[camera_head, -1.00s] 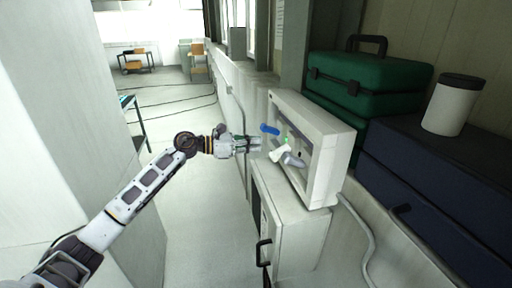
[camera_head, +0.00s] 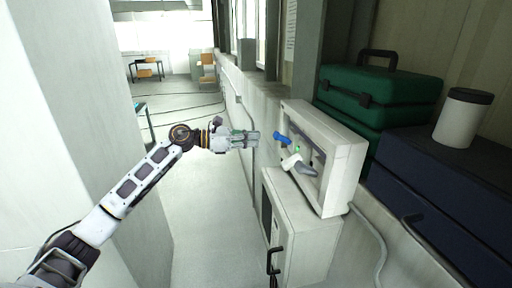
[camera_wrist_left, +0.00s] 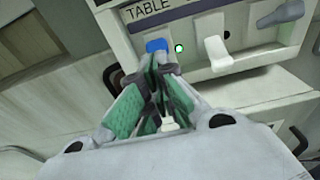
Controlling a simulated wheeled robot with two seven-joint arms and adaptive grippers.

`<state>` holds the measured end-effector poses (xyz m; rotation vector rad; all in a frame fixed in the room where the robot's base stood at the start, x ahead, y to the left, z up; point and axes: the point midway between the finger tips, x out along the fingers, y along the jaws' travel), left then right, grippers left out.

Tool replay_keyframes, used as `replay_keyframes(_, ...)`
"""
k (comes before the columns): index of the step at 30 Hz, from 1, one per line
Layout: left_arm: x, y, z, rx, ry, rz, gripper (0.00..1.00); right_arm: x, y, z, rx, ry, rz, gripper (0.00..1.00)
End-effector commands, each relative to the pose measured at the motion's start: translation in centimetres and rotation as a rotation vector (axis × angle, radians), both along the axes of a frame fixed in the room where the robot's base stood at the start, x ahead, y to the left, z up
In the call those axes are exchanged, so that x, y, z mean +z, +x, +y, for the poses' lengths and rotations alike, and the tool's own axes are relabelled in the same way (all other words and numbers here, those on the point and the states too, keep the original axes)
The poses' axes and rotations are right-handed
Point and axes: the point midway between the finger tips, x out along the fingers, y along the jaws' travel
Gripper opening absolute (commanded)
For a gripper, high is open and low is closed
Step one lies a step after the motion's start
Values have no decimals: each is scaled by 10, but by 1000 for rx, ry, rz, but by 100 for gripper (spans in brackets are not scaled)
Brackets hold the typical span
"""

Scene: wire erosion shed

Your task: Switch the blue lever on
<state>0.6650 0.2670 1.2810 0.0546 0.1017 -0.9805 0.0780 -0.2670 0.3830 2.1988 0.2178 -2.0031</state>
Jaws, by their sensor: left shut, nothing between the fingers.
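The blue lever (camera_head: 282,138) sticks out from the face of a white panel box (camera_head: 341,171) in the head view. In the left wrist view the blue lever (camera_wrist_left: 157,45) shows just beyond my fingertips, under the word TABLE, with a lit green light beside it. My left gripper (camera_head: 256,139) is shut and empty, to the left of the lever and pointing at it. In the left wrist view its tips (camera_wrist_left: 155,66) appear close below the lever; I cannot tell whether they touch. My right gripper is not in view.
A white lever (camera_head: 291,161) and a grey lever (camera_head: 305,169) sit beside the blue one. A white cabinet (camera_head: 305,236) with a black handle is below the panel box. Green cases (camera_head: 380,92), a dark blue case (camera_head: 440,180) and a white canister (camera_head: 462,118) stand at right.

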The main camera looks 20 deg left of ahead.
Motion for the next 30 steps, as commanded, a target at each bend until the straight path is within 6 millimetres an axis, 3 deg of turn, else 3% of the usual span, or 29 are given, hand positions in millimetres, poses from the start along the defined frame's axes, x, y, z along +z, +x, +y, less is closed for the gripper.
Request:
replay_keyframes(9,18,-3,8,-2,0,0,0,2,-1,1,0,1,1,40)
replay_keyframes(30,19,-3,8,2,-19,28,0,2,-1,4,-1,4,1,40)
